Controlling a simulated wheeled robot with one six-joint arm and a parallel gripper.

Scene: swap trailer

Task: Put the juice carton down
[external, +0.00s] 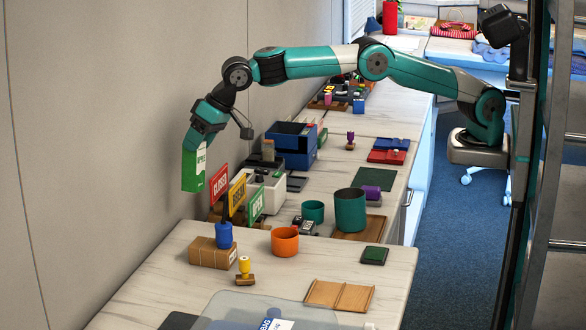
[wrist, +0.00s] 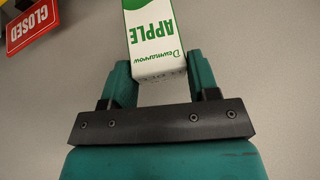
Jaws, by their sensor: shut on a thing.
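The juice carton (external: 193,171) is white and green with the word APPLE on it. In the external view it hangs under my gripper (external: 201,146), high at the left near the wall, left of the sign stand. In the wrist view the carton (wrist: 154,40) sits between the two teal fingers of my gripper (wrist: 148,82). My gripper is shut on the carton's lower part as seen there, and its far end runs out of the top of the picture. No surface touches the carton in the external view.
Red CLOSED (external: 219,185), orange and green signs stand right of the carton. A brown box (external: 212,253), a blue stamp (external: 224,235), an orange cup (external: 285,241) and a yellow stamp (external: 245,270) stand on the near counter (external: 190,275). The counter's left edge meets the wall.

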